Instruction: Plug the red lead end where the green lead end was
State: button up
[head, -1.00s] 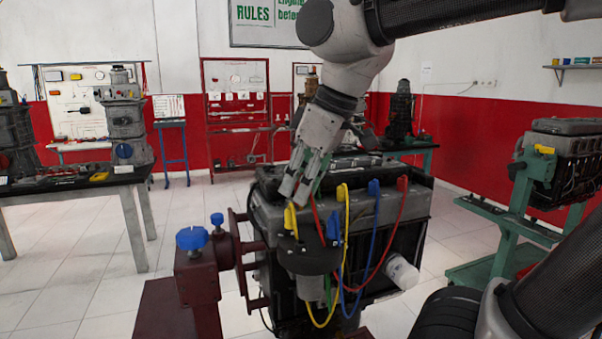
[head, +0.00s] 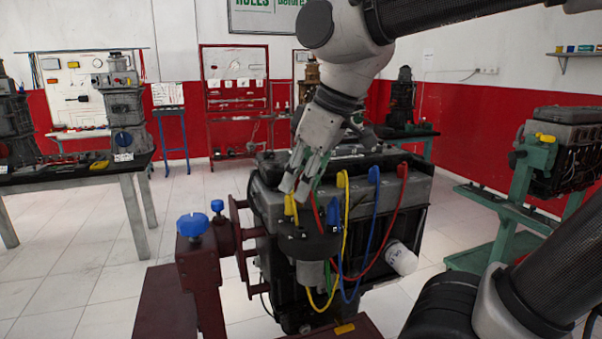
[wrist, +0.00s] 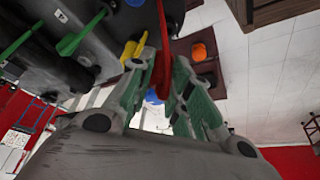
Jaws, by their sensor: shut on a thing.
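My gripper (head: 296,188) is above the black cap (head: 308,246) at the near end of the engine. It is shut on the red lead end (wrist: 161,62), which shows between the fingers in the wrist view. The red lead (head: 385,245) loops from the engine top at right, low past the cap, and up towards my gripper. A yellow plug (head: 290,208) and a blue plug (head: 334,220) stand on the cap. Part of the green lead (head: 327,280) hangs below the cap. A green plug (wrist: 80,36) shows in the wrist view. My fingers hide part of the cap's top.
A dark red stand (head: 201,280) with blue knobs (head: 192,225) is left of the engine. Yellow and blue leads hang in loops in front of the engine (head: 268,200). A white cylinder (head: 401,259) sticks out at its lower right. Open floor lies at left.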

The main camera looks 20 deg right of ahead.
aim_at(301, 205)
jog(key=shift+f, duration=1.9)
jog(key=shift+f, duration=0.9)
dwell(0.5)
jog(key=o, duration=0.9)
jog(key=shift+o, duration=0.2)
